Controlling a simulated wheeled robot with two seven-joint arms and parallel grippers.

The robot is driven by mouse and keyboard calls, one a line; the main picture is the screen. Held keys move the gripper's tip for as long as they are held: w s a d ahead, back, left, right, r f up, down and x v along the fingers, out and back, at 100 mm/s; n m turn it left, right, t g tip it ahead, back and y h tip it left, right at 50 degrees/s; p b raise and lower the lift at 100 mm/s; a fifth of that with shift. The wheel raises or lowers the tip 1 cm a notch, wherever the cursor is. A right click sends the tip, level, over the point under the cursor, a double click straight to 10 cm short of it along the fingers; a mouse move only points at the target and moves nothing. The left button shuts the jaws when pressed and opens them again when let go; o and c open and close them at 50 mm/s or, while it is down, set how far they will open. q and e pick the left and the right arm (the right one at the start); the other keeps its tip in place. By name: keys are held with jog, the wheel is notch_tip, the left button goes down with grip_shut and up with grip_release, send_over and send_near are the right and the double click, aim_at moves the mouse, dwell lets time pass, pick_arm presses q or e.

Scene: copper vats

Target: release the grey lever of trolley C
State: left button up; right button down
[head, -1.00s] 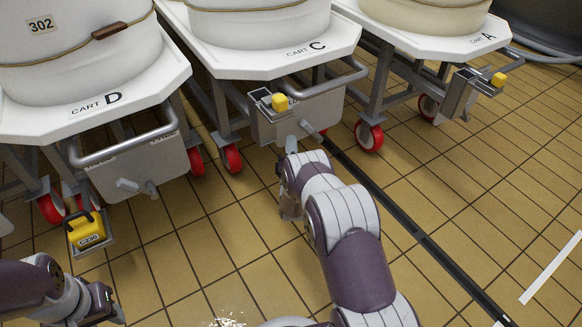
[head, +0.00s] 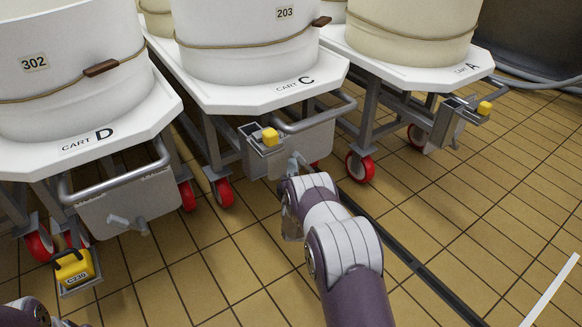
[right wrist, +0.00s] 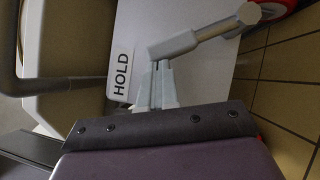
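Trolley C (head: 235,93) is a white-topped cart marked "CART C" in the middle of the head view. A grey box panel (head: 312,137) hangs at its front under a tubular handle. Its grey lever (head: 302,162) is partly hidden behind my right gripper (head: 291,178). In the right wrist view the lever (right wrist: 205,33) slants up to the right to a round knob, beside a "HOLD" label (right wrist: 121,75). My right gripper (right wrist: 157,68) has its fingers together, tips at the lever's lower left end; contact is unclear. Only a piece of my left arm shows, its fingertips out of frame.
Trolley D (head: 100,142) stands at the left with a yellow C230 block (head: 74,268) low at its front. Trolley A (head: 425,78) stands at the right. A yellow block (head: 270,137) sits on trolley C's front. Tiled floor (head: 470,215) is clear at the right.

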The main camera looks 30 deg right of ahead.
jog(key=d+r+m+g+y+p, duration=0.1)
jog(key=d+m+g+p, duration=0.1)
jog(key=d, duration=0.4)
jog(key=w+d+r+m+g+y+p, duration=0.1)
jog(key=d+r+m+g+p, duration=0.1)
jog(key=d+m+p, duration=0.2)
jog(key=d+m, duration=0.1)
jog(key=d, duration=0.1)
jog(key=shift+d+r+y, duration=0.25)
jog(key=shift+d+y, duration=0.1)
jog(key=shift+y, duration=0.05)
jog(key=shift+d, duration=0.1)
jog(key=shift+f, duration=0.15)
dwell(0.3)
